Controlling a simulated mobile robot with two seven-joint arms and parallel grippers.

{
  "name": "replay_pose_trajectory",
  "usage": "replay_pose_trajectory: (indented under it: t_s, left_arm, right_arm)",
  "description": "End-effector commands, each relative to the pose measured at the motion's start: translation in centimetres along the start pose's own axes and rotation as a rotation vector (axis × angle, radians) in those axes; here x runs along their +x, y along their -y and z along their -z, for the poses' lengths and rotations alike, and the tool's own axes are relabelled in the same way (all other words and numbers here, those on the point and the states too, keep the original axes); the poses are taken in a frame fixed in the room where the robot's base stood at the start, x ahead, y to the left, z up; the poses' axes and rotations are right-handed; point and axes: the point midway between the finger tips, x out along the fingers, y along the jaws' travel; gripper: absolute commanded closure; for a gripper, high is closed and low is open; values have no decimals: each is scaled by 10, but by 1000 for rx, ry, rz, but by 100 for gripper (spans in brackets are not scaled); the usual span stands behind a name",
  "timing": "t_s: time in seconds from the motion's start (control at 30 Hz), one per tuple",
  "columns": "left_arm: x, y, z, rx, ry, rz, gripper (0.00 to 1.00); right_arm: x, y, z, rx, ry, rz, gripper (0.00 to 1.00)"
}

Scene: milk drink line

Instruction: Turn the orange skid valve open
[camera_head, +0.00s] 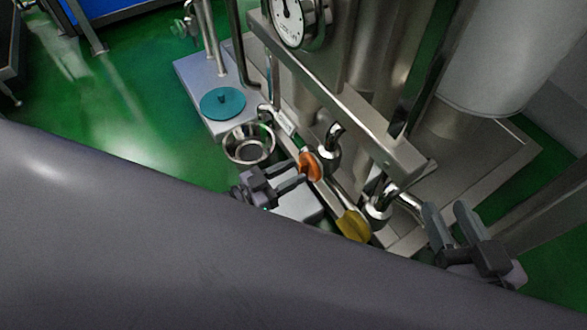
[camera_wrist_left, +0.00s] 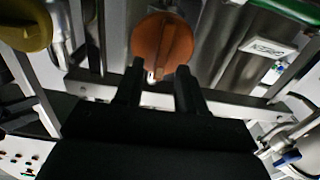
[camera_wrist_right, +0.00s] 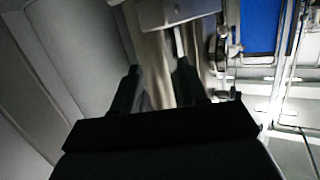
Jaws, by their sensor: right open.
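The orange valve handle (camera_head: 309,166) is a round knob with a raised bar, mounted on the skid's front piping. It also shows in the left wrist view (camera_wrist_left: 163,42), straight ahead of the fingers. My left gripper (camera_head: 298,176) is at the orange handle. In the left wrist view its two fingers (camera_wrist_left: 160,78) are apart, with the lower end of the bar between their tips; I cannot tell whether they touch it. My right gripper (camera_head: 448,207) is open and empty, to the right of the skid's front corner; its fingers (camera_wrist_right: 158,68) are spread in the right wrist view.
A yellow valve handle (camera_head: 353,225) sits right of the orange one. A steel bowl (camera_head: 249,145) and a teal disc (camera_head: 223,103) on a grey platform are to the left. A dial gauge (camera_head: 289,22) and steel frame rise behind. Green floor is free at left.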

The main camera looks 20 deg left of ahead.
Motion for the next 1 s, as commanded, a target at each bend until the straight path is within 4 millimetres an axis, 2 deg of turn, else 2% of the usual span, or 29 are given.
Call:
replay_pose_trajectory:
  t_s: [0.2, 0.4, 1.0]
  left_arm:
    - [-38, 0, 3, -1, 4, 1, 61]
    - [-57, 0, 1, -1, 2, 1, 61]
    - [-59, 0, 0, -1, 1, 1, 61]
  right_arm:
    - [4, 5, -2, 59, 51, 22, 57]
    - [10, 7, 0, 95, 58, 32, 57]
    - [10, 8, -1, 95, 59, 34, 57]
